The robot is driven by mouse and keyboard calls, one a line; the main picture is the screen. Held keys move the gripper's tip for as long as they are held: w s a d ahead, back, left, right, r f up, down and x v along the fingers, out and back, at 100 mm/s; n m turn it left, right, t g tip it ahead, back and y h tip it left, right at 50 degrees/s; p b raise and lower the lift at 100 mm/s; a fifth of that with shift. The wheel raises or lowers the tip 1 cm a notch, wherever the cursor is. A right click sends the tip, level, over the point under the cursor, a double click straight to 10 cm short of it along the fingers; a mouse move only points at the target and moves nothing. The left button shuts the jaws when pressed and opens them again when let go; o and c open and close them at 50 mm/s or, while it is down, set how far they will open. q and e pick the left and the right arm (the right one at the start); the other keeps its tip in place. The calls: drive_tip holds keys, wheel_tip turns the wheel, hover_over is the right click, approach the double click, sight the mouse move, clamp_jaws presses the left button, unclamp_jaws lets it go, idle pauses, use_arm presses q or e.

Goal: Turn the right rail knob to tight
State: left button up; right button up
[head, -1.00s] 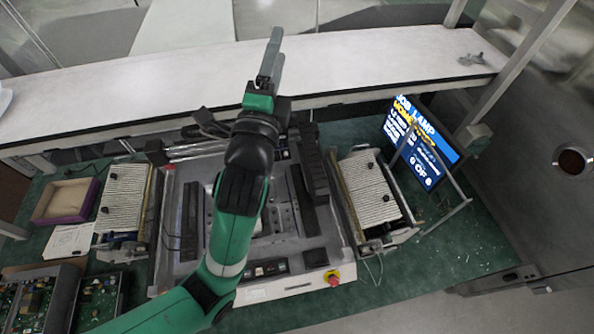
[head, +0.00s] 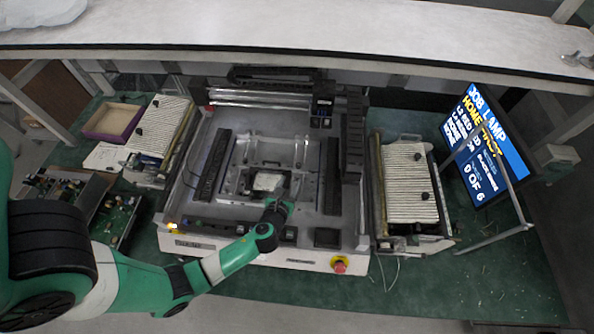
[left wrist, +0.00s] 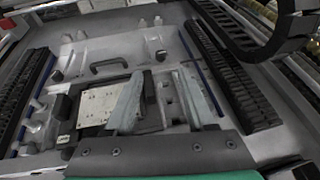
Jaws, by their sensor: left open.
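A metal fixture with rails (head: 275,150) sits in the bed of the open machine. My left gripper (head: 272,190) reaches over the front of this fixture, and its fingers are small and partly hidden by the wrist in the head view. In the left wrist view my left gripper (left wrist: 160,100) is open, with two grey fingers apart above the fixture. A small dark knob-like part (left wrist: 161,56) shows just beyond the fingers, and a dark upright part (left wrist: 149,86) stands between them. I cannot tell which one is the right rail knob, or whether a finger touches either. My right gripper is not in view.
Feeder-like ribbed units stand left (head: 160,125) and right (head: 408,185) of the machine. A lit screen (head: 487,145) stands at the right. A red emergency button (head: 339,264) is on the machine's front. A white shelf (head: 300,28) crosses the back.

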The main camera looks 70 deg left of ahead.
sight(298, 166)
use_arm(q)
drive_tip(key=b+x, duration=0.2)
drive_tip(key=x, duration=0.5)
drive_tip(key=shift+w+a, duration=0.1)
drive_tip(key=shift+w, duration=0.05)
drive_tip(key=shift+w+a+f, duration=0.2)
drive_tip(key=shift+w+a, duration=0.15)
drive_tip(key=shift+a, duration=0.05)
clamp_jaws()
